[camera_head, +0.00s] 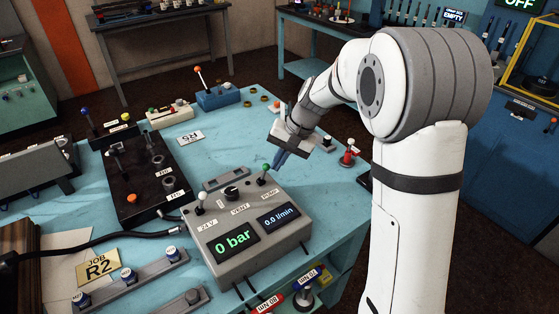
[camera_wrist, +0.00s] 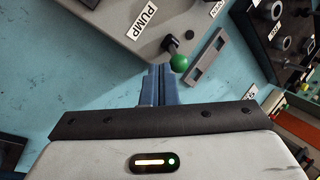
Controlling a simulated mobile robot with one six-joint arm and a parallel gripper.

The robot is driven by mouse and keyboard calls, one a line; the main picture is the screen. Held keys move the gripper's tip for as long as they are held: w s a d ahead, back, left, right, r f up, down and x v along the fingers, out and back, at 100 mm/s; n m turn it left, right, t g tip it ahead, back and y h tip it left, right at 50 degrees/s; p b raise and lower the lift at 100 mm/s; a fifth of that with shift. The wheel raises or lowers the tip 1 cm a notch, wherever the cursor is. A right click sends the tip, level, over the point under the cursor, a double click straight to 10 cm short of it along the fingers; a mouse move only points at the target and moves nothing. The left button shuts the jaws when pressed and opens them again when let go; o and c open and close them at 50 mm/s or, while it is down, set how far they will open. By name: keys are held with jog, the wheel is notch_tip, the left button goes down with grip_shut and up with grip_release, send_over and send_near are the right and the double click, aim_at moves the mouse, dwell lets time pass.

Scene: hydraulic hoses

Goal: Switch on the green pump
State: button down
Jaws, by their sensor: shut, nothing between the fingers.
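The grey control box (camera_head: 245,255) stands on the blue bench, its screens reading "0 bar" and "0.0 l/min". The green-knobbed pump lever (camera_head: 265,169) rises from its far right corner beside the PUMP label; the wrist view shows its green ball (camera_wrist: 180,63) and the label (camera_wrist: 143,20). My gripper (camera_head: 279,158) is shut and empty, its blue fingers pointing down just behind and right of the lever. In the wrist view the fingertips (camera_wrist: 158,70) are close to the left of the green ball; I cannot tell if they touch.
A white-knobbed lever (camera_head: 201,197) marked 24 V and a black VENT knob (camera_head: 231,193) share the box. A grey bar (camera_head: 225,178) lies behind it. A black valve block (camera_head: 150,178) stands left, a red-based lever (camera_head: 347,157) right.

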jog(key=shift+s+r+h, duration=0.1)
jog(key=shift+r+h, duration=0.1)
jog(key=shift+h, duration=0.2)
